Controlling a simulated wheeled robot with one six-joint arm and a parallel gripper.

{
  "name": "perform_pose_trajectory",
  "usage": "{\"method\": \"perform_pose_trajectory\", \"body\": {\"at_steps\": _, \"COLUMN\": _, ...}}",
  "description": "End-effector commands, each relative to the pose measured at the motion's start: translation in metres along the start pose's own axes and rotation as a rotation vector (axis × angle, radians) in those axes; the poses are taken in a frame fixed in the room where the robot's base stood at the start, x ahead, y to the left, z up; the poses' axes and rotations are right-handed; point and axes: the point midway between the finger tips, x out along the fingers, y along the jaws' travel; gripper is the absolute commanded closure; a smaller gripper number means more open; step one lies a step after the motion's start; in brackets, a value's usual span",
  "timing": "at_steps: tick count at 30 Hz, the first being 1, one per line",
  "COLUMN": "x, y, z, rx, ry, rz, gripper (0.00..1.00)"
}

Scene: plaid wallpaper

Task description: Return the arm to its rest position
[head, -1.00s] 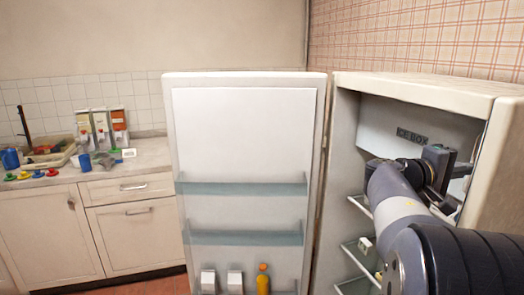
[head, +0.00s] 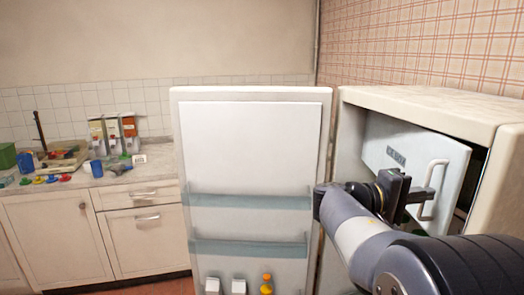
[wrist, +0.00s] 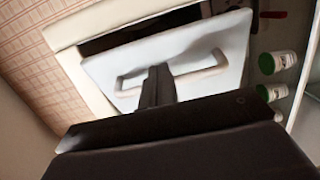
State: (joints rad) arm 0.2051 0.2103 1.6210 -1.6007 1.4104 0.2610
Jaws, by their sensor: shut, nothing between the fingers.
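My gripper (head: 424,195) is shut and empty at the fridge opening in the head view. Its dark fingers also show in the wrist view (wrist: 158,85), pointing at the ice box door (head: 400,155). That white door stands ajar, with a dark gap at its right edge. Its handle (head: 434,190) is right by my fingertips; whether they touch it I cannot tell. In the wrist view the handle (wrist: 205,72) passes on both sides of my fingers, partly hidden behind them. My arm hides much of the fridge's lower inside.
The fridge door (head: 255,150) stands wide open on the left, with cartons and an orange bottle (head: 266,284) in its lower shelf. Two white jars with green lids (wrist: 276,62) show in the wrist view. A cluttered counter (head: 110,178) is at far left.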

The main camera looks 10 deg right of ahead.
Motion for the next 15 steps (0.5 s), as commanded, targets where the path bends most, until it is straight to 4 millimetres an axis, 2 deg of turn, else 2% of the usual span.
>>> {"method": "perform_pose_trajectory", "body": {"at_steps": 1, "x": -0.011, "y": 0.004, "z": -0.011, "rx": 0.0, "ry": 0.029, "rz": 0.005, "gripper": 1.0}}
{"method": "perform_pose_trajectory", "body": {"at_steps": 4, "x": -0.028, "y": 0.005, "z": -0.015, "rx": 0.0, "ry": 0.031, "rz": 0.007, "gripper": 1.0}}
{"method": "perform_pose_trajectory", "body": {"at_steps": 15, "x": -0.09, "y": 0.0, "z": -0.012, "rx": 0.005, "ry": 0.024, "rz": 0.005, "gripper": 1.0}}
